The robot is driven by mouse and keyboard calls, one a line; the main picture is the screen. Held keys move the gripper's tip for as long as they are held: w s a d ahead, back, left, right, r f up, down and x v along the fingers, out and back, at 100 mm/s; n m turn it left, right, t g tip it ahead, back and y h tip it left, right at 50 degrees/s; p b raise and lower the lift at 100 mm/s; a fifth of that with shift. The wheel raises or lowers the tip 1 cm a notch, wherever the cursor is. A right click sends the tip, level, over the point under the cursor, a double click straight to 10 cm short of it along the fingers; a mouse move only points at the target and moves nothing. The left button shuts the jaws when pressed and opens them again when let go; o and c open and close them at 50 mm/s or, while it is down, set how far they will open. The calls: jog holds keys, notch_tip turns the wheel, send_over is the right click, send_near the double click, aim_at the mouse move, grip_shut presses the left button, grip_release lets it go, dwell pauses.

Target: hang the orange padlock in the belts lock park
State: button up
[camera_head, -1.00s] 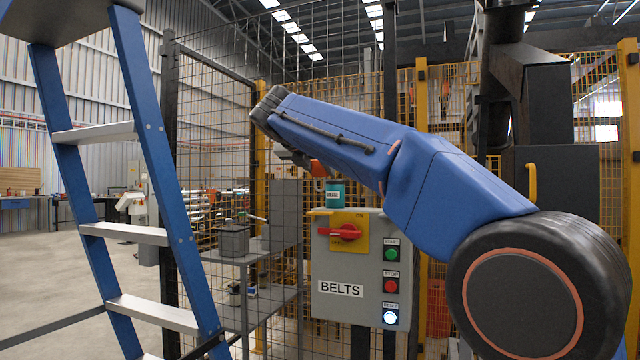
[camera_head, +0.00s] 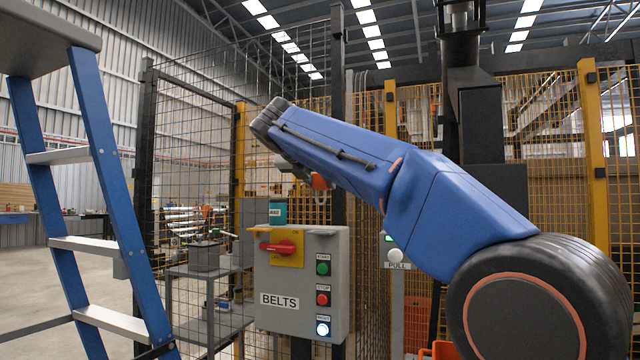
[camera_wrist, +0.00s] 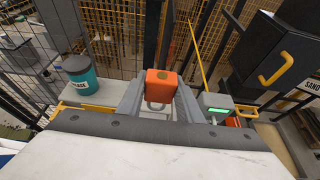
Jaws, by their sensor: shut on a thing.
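My gripper (camera_wrist: 160,98) is shut on the orange padlock (camera_wrist: 161,84), with a finger on each side of its body. The padlock's grey shackle (camera_wrist: 157,106) shows toward the bottom in the wrist view. In the head view the padlock (camera_head: 319,182) hangs under the end of my arm, shackle down. The box has a yellow plate (camera_head: 288,257) with a red rotary switch (camera_head: 278,247), and three buttons. I cannot make out a labelled lock park.
A teal can (camera_head: 278,211) appears at the box's top; it shows at left in the wrist view (camera_wrist: 83,82). A PULL station (camera_head: 396,256) stands right of the box. A blue ladder (camera_head: 110,190) is at left. Mesh fencing (camera_head: 545,215) and a grey shelf (camera_head: 200,271) stand behind.

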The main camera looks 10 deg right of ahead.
aim_at(320, 202)
jog(key=shift+d+f, duration=0.1)
jog(key=shift+f, duration=2.8)
jog(key=shift+f, duration=2.55)
jog(key=o, duration=1.2)
jog(key=v, duration=1.7)
jog(key=shift+s+a, duration=0.2)
jog(key=shift+a, duration=0.05)
